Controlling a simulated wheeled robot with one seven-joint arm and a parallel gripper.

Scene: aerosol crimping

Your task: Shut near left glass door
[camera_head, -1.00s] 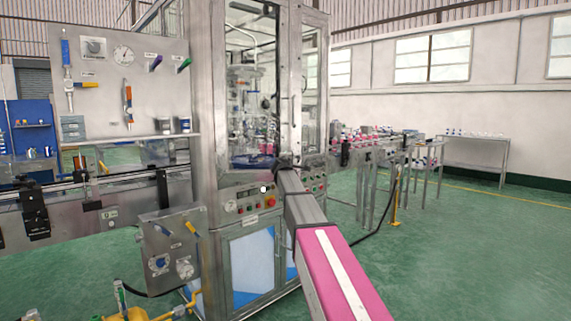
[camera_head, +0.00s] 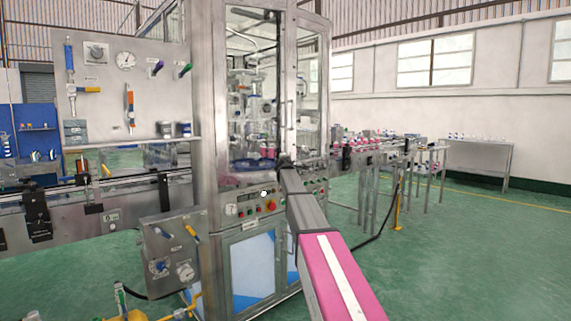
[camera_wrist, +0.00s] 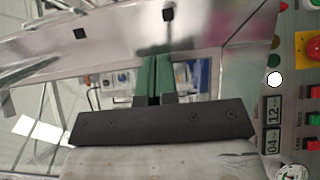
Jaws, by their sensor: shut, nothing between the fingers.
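The near left glass door (camera_head: 252,80) is on the front of the metal cabinet in the head view. It looks shut or nearly shut, lying about flush with the cabinet front; a small remaining gap cannot be ruled out. A vertical handle (camera_head: 283,122) shows near its right edge. My gripper (camera_head: 284,162) is at the lower right corner of this door. In the wrist view, my gripper (camera_wrist: 155,62) has its green-padded fingers together with nothing between them, close to a metal frame. Whether they touch the door cannot be told.
A control panel with buttons (camera_head: 268,203) is just below the door; its red button also shows in the wrist view (camera_wrist: 313,91). A conveyor (camera_head: 110,185) runs in from the left. A gauge box (camera_head: 172,255) stands front left. Green floor at right is open.

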